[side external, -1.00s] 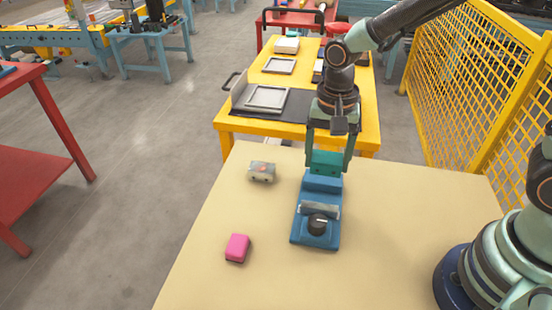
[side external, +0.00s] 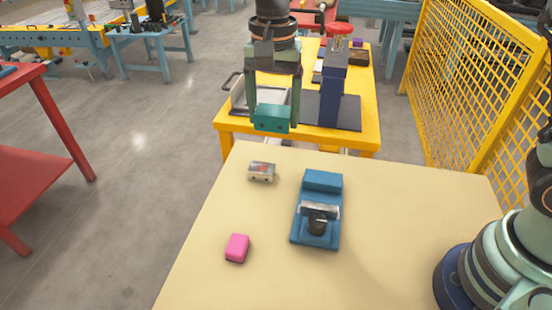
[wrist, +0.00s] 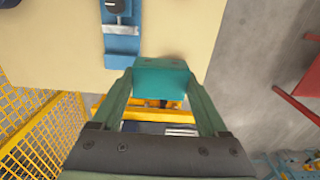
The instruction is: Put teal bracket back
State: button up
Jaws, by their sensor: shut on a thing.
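My gripper (side external: 271,112) is shut on the teal bracket (side external: 270,118) and holds it up in the air. In the side external view the bracket shows in front of the yellow cart behind the table. In the wrist view the teal bracket (wrist: 161,80) sits between my two fingers. The blue fixture (side external: 318,212), with a silver bar and a dark knob, lies on the table to the lower right of the bracket. The blue fixture (wrist: 122,38) also shows in the wrist view, apart from the bracket.
A pink block (side external: 237,247) and a small grey box (side external: 261,172) stand on the beige table (side external: 395,230). The yellow cart (side external: 370,110) carries a dark blue upright block (side external: 332,88) and trays. A yellow mesh fence (side external: 480,90) stands at the right.

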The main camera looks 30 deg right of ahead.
send_over(252, 205)
jog(key=f, duration=0.1)
notch_tip(252, 205, down, 20)
dwell(0.5)
jog(key=shift+f, duration=0.15)
jog(key=o, duration=1.3)
jog(key=shift+o, duration=0.2)
